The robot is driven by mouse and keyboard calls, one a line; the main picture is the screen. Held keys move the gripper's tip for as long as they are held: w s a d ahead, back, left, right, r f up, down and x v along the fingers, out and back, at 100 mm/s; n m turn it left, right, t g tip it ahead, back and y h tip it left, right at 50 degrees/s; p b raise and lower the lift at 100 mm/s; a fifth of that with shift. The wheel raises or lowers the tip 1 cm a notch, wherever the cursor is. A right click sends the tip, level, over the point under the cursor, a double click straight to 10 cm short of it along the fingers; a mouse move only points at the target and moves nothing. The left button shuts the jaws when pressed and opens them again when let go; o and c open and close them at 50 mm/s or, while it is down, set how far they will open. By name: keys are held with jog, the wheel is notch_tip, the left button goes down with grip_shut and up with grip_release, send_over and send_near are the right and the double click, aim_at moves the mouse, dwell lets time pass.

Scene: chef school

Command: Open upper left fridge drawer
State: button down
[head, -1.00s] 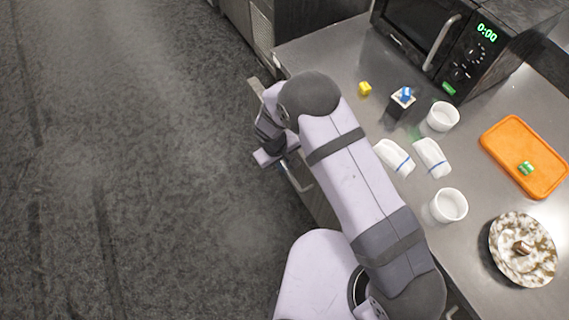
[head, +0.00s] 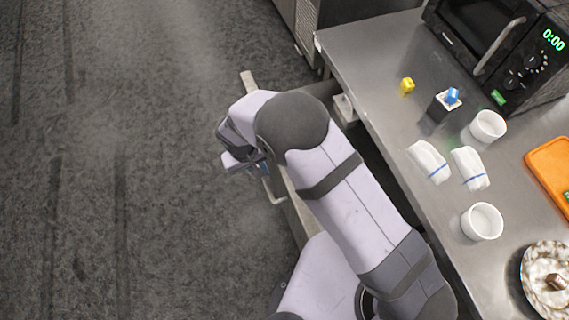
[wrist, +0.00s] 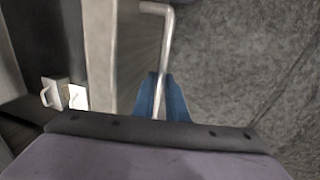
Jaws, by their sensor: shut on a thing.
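The fridge drawer (head: 303,219) stands pulled out from under the counter, with a dark gap between its front and the counter edge. Its metal bar handle (wrist: 164,40) runs along the outside of the drawer front (wrist: 138,50). My gripper (wrist: 160,92) is shut on this handle, with blue fingers on both sides of the bar. In the head view the handle (head: 274,196) shows just below my gripper (head: 245,163); my arm hides much of the drawer. A small pale object with a handle (wrist: 53,94) shows inside the drawer in the wrist view.
The floor (head: 130,180) left of the drawer is clear.

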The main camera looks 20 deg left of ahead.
jog(key=s+a+b, duration=0.4)
jog(key=s+a, duration=0.5)
jog(key=shift+s+a, duration=0.25)
jog(key=shift+s, duration=0.05)
jog(key=c, duration=1.8)
grip_release()
jog(key=shift+o, duration=0.2)
jog(key=shift+r, duration=0.1)
notch_tip(320, 180, up, 7)
jog(key=s+b, duration=0.1)
jog(key=b, duration=0.1)
jog(key=shift+a, duration=0.45)
